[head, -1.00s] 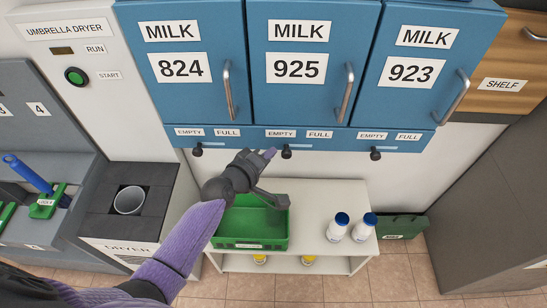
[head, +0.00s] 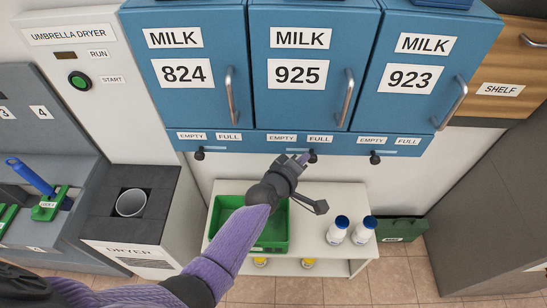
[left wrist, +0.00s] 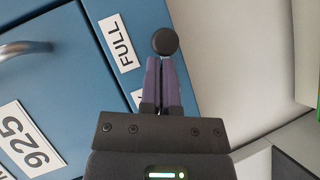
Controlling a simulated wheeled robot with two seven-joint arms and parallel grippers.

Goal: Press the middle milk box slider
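The middle milk box, 925 (head: 260,110), is blue, between boxes 824 and 923. Its black slider knob (head: 313,156) is below the FULL label, at the right of its slot. My left gripper (head: 303,159) is just left of the knob, apparently against it. In the left wrist view the fingers (left wrist: 163,65) are together with nothing between them. Their tips meet the edge of the round black knob (left wrist: 165,42); firm contact cannot be told. My right gripper is out of view.
The left knob (head: 199,154) and right knob (head: 375,157) sit below their EMPTY labels. Under the boxes, a white shelf (head: 340,195) holds a green crate (head: 228,201) and two bottles (head: 338,232). The umbrella dryer (head: 75,50) is at left.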

